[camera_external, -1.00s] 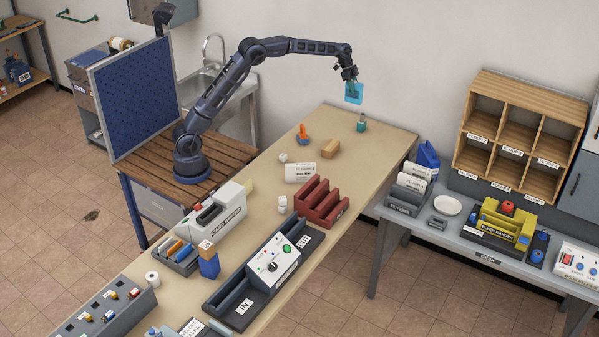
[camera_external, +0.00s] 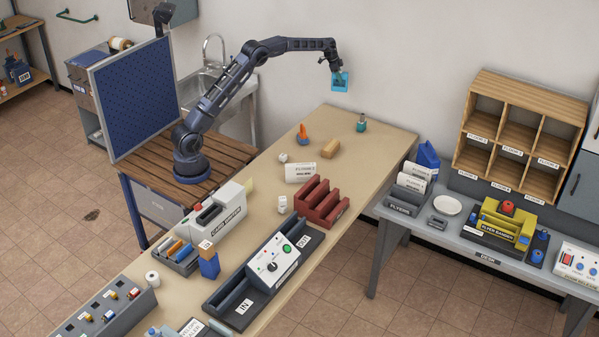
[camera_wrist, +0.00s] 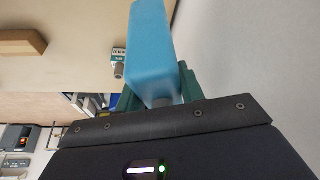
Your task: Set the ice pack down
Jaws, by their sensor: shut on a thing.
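The ice pack (camera_external: 339,83) is a flat light-blue block. My gripper (camera_external: 338,74) is shut on it and holds it in the air above the far end of the long tan table (camera_external: 375,150), near the wall. In the wrist view the ice pack (camera_wrist: 153,50) rises between green fingers of my gripper (camera_wrist: 160,95), and it hides part of the table behind it.
A small teal-green bottle-like item (camera_external: 361,123) stands on the table's far end. A wooden block (camera_external: 330,148), an orange tool (camera_external: 302,134) and a white labelled box (camera_external: 300,172) are nearer. Bare tabletop lies around the teal item.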

